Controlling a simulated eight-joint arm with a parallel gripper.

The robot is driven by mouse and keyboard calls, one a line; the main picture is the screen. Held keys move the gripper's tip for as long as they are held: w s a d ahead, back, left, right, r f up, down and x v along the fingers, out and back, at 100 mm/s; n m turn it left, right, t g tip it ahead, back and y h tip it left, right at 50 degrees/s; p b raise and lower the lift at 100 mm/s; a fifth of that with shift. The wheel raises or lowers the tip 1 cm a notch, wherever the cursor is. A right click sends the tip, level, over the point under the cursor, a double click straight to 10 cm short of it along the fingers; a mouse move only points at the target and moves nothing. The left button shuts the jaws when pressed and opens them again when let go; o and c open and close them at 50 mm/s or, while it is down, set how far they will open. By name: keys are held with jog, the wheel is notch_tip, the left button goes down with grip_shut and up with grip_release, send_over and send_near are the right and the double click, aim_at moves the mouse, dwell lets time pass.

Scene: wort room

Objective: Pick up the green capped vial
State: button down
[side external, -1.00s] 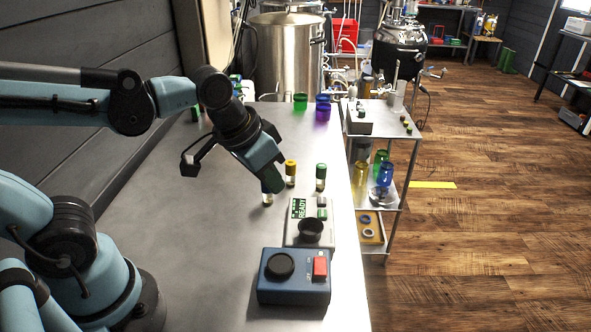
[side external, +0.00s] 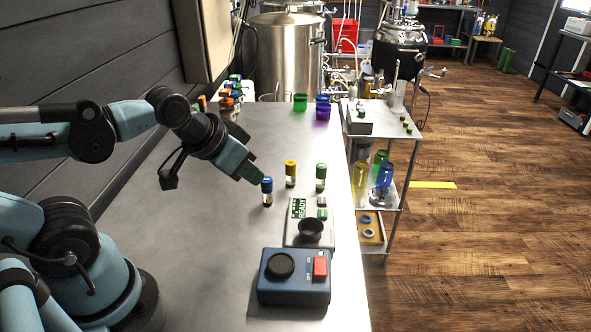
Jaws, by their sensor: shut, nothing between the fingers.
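The green capped vial (side external: 320,177) stands upright on the metal table, right of a yellow capped vial (side external: 290,173) and a blue capped vial (side external: 267,191). My gripper (side external: 256,176) is shut and empty. In the side view its tip is just up and left of the blue capped vial. Whether it touches that vial I cannot tell. The green capped vial is clear of my gripper, farther right.
A device with a READY display (side external: 300,209) and black cup sits in front of the vials. A blue box (side external: 293,277) with a red switch is nearer. Coloured cups (side external: 322,111) and a rack of vials (side external: 230,96) stand at the back. A cart (side external: 385,127) stands right.

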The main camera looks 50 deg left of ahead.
jog(key=c, duration=1.8)
grip_release()
jog(key=shift+c, duration=0.2)
jog(key=o, duration=1.1)
jog(key=shift+c, duration=0.2)
jog(key=m+g+h, duration=0.1)
jog(key=m+g, duration=0.1)
send_near(321, 166)
jog(key=w, duration=0.1)
jog(key=x, duration=0.5)
jog(key=shift+d+f, duration=0.1)
jog(key=shift+f, duration=0.05)
jog(key=shift+s+x, duration=0.15)
jog(key=shift+x, duration=1.5)
jog(key=shift+s+x, duration=0.2)
jog(key=shift+x, duration=1.4)
